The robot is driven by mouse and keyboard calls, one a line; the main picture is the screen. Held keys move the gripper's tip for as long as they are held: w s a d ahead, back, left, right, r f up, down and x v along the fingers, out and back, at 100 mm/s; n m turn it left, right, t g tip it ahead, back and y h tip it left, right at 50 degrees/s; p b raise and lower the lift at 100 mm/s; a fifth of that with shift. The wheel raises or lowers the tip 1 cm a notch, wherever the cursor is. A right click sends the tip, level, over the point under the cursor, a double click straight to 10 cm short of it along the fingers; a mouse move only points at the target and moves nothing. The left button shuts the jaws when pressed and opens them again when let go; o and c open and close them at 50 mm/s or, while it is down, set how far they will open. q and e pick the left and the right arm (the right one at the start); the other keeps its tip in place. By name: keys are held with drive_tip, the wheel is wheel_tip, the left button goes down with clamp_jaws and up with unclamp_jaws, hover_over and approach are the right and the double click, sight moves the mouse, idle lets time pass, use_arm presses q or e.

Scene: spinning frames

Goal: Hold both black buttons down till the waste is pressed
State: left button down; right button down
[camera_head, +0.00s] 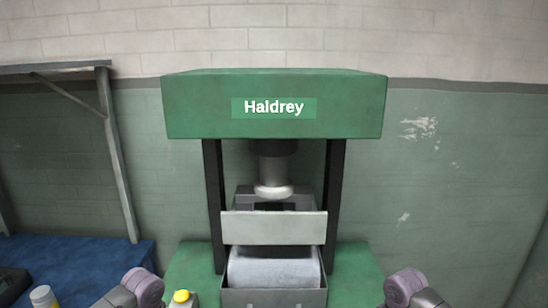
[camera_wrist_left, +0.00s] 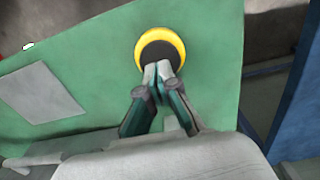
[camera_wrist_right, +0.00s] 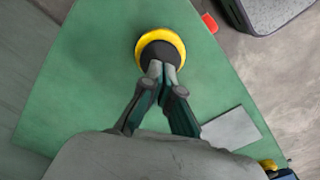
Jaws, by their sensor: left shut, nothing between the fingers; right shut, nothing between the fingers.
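In the left wrist view a black button (camera_wrist_left: 160,53) sits in a yellow ring on a green panel. My left gripper (camera_wrist_left: 163,72) is shut and empty, its tips over the button's lower edge. In the right wrist view another black button (camera_wrist_right: 159,51) sits in a yellow ring. My right gripper (camera_wrist_right: 162,73) is shut and empty, its tips over that button's lower part. I cannot tell how far either button is pushed in. In the head view the green press (camera_head: 350,105) has its ram (camera_head: 273,188) above a grey, block-like mass (camera_head: 273,270), apparently the waste, in the chamber.
A pale metal plate (camera_head: 273,228) crosses the press front. A small box with a yellow top (camera_head: 181,296) stands at the press's lower left. A blue surface (camera_head: 75,262) lies to the left. A grey case (camera_wrist_right: 272,10) lies beyond the panel in the right wrist view.

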use_arm(q)
drive_tip(key=shift+f, duration=1.5)
use_arm(e)
drive_tip(key=shift+f, duration=1.5)
idle(1.8)
drive_tip(key=shift+r, duration=3.05)
drive_tip(key=shift+s, duration=0.15)
drive_tip(key=s+r, duration=0.3)
drive_tip(key=s, duration=0.3)
drive_tip(key=shift+s, duration=0.4)
use_arm(q)
drive_tip(key=shift+r, duration=3.05)
